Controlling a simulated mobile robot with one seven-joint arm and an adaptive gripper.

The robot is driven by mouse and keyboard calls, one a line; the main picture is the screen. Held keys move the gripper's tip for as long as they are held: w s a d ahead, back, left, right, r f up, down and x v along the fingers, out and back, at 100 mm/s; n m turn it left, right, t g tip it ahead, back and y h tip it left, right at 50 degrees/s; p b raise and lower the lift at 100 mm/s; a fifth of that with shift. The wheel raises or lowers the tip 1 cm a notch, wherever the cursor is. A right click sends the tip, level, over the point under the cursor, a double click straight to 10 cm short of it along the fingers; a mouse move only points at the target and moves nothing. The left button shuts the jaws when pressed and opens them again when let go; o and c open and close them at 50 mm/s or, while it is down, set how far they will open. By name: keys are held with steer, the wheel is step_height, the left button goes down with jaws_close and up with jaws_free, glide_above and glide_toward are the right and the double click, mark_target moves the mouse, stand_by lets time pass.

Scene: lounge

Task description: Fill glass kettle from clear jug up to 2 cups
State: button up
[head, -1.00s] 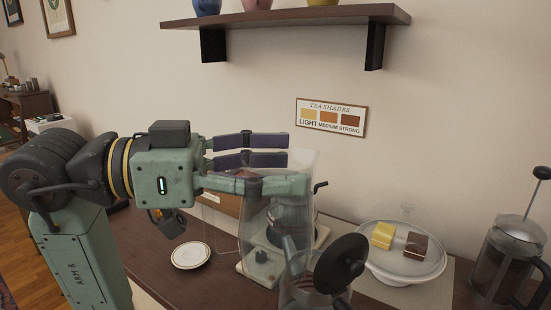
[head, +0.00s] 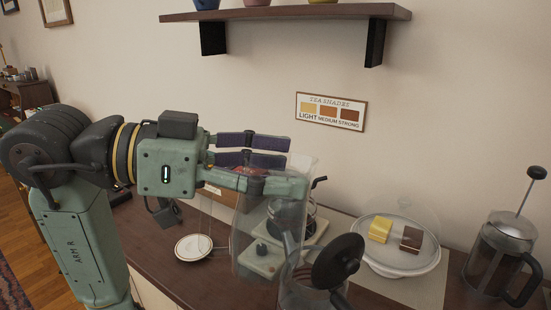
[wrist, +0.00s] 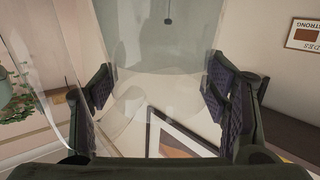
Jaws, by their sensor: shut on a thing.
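My gripper (head: 294,167) is shut on the clear jug (head: 250,225), with its fingers around the upper part. The jug leans to the right in the head view, its rim near the fingertips. In the wrist view its clear wall (wrist: 130,95) fills the space between the finger pads. I cannot tell the water level in it. The glass kettle (head: 300,290) stands on the counter at the front, just right of and below the jug. Its black lid (head: 338,261) stands tipped open and its spout points up toward the jug. The kettle's contents are unclear, and its base is cut off by the frame.
Behind the jug, a pale warmer (head: 262,258) and a glass pot show partly through it. A saucer (head: 193,247) lies left. A domed cake stand (head: 395,270) and a French press (head: 503,255) stand right. A shelf (head: 290,14) hangs above, and a tea-shade sign (head: 330,111) is on the wall.

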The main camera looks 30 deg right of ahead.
steer(key=shift+r+y+p, duration=0.2)
steer(key=shift+y+p, duration=0.4)
steer(key=shift+p, duration=0.15)
steer(key=shift+n+t+y, duration=0.3)
steer(key=shift+n+y, duration=0.1)
steer(key=shift+y, duration=0.2)
steer(key=shift+f+b, duration=0.7)
steer(key=shift+f, duration=1.5)
steer(key=shift+d+r+p, duration=0.1)
steer(key=shift+r+p, duration=0.05)
steer(key=shift+p, duration=0.3)
steer(key=shift+y+p, duration=0.5)
steer(key=shift+d+f+b, duration=0.1)
steer(key=shift+f+b, duration=0.4)
steer(key=shift+f, duration=0.45)
steer(key=shift+t+y, duration=0.4)
steer(key=shift+y, duration=0.1)
steer(key=shift+f+b, duration=1.55)
steer(key=shift+f, duration=0.85)
steer(key=shift+r+p, duration=0.2)
steer(key=shift+p, duration=0.2)
